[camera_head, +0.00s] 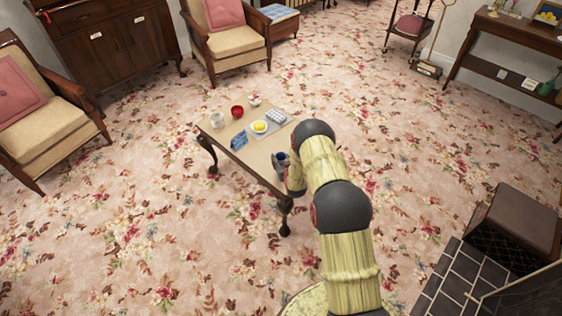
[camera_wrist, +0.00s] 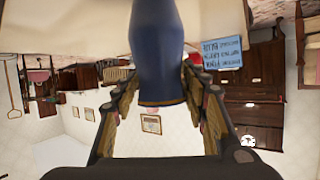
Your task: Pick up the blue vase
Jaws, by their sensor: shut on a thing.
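The blue vase (camera_wrist: 157,50) fills the upper middle of the wrist view, which looks upside down. My gripper (camera_wrist: 158,84) has one finger on each side of the vase and is shut on it. In the head view the vase (camera_head: 281,157) is a small dark-blue shape at the near right edge of the low wooden table (camera_head: 262,164), by the end of my arm. My arm partly hides it there. I cannot tell whether its base touches the table top.
On the table are a blue printed box (camera_head: 239,141), a yellow item on a plate (camera_head: 259,127), a red bowl (camera_head: 237,112), a pale mug (camera_head: 217,120) and a whitish tray (camera_head: 277,117). Armchairs (camera_head: 227,40) stand beyond. Carpet around the table is clear.

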